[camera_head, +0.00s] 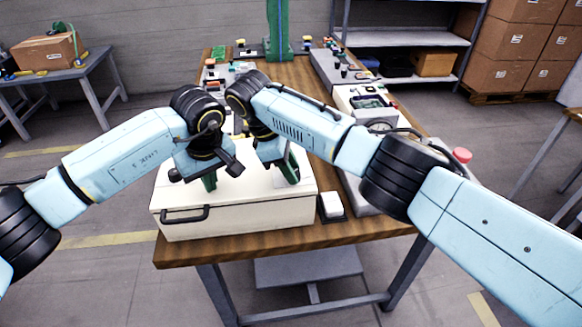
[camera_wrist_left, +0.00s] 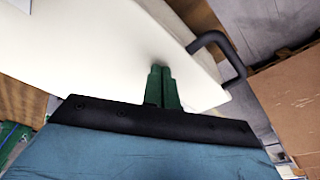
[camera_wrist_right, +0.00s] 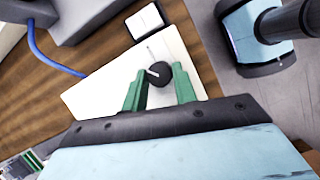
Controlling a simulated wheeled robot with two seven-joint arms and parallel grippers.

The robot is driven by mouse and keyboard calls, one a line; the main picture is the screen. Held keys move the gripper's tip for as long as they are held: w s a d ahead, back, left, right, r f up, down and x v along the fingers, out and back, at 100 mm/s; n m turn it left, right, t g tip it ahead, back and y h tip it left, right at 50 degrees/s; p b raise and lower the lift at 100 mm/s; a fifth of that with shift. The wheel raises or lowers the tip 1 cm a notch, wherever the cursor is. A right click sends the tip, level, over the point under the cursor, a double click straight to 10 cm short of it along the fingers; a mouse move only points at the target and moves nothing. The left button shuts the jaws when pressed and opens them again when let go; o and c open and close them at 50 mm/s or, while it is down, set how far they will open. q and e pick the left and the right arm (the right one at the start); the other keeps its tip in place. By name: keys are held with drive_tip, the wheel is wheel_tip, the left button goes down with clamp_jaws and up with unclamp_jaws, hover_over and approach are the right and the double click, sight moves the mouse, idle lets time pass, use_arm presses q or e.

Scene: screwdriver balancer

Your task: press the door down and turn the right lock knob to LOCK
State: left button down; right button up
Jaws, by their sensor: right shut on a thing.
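The white door (camera_head: 248,204) lies flat as the top of a white box. My left gripper (camera_head: 209,183) points down at the door's left part. In the left wrist view its green fingers (camera_wrist_left: 163,72) are together, with nothing seen between them, and their tips appear to meet the white surface. The right lock knob (camera_wrist_right: 159,74) is round and black with a short white pointer mark. My right gripper (camera_wrist_right: 158,78) is shut on it, one green finger on each side. The lock lettering is not readable. In the head view the knob is hidden by my right gripper (camera_head: 290,172).
A black handle (camera_head: 185,214) is on the box's front left. A small white block (camera_head: 332,205) stands just right of the box. Machines and small parts line the wooden table (camera_head: 300,72) behind. A red button (camera_head: 461,155) shows beyond my right arm.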

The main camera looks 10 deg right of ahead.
drive_tip(key=m+g, duration=0.1)
drive_tip(key=m, duration=0.4)
drive_tip(key=shift+g+y, duration=0.4)
idle(0.3)
drive_tip(key=o, duration=1)
drive_tip(key=shift+d, duration=0.1)
drive_tip(key=shift+w+r, duration=0.1)
drive_tip(key=shift+r, duration=4.95)
